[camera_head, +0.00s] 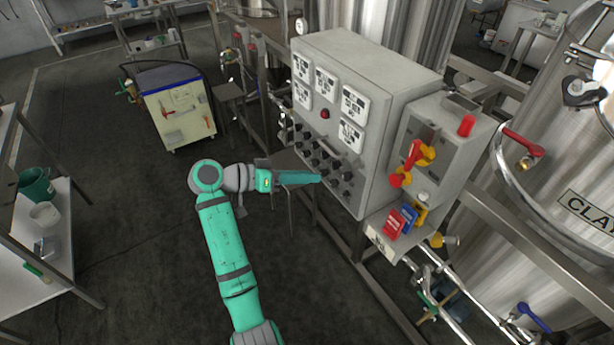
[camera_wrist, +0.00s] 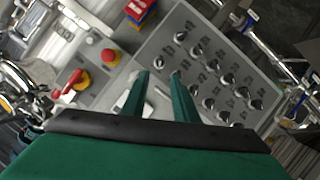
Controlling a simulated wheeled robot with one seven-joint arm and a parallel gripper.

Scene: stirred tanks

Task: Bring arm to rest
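My arm is green and grey and reaches out to the right in the head view. My gripper (camera_head: 318,179) is in front of the lower part of the grey control cabinet (camera_head: 352,60), near its rows of black knobs (camera_head: 322,160). In the wrist view my gripper (camera_wrist: 159,74) has its two green fingers apart, with nothing seen between them. Behind the fingers lies the knob panel (camera_wrist: 215,75). I cannot tell whether a fingertip touches the panel.
A side box with a red-and-yellow switch (camera_head: 413,160) and a shelf with red and blue padlocks (camera_head: 395,222) adjoin the cabinet. Steel tanks (camera_head: 560,200) stand right. A wheeled cart (camera_head: 178,110) stands behind, a shelf rack (camera_head: 50,240) left. Floor around my arm is clear.

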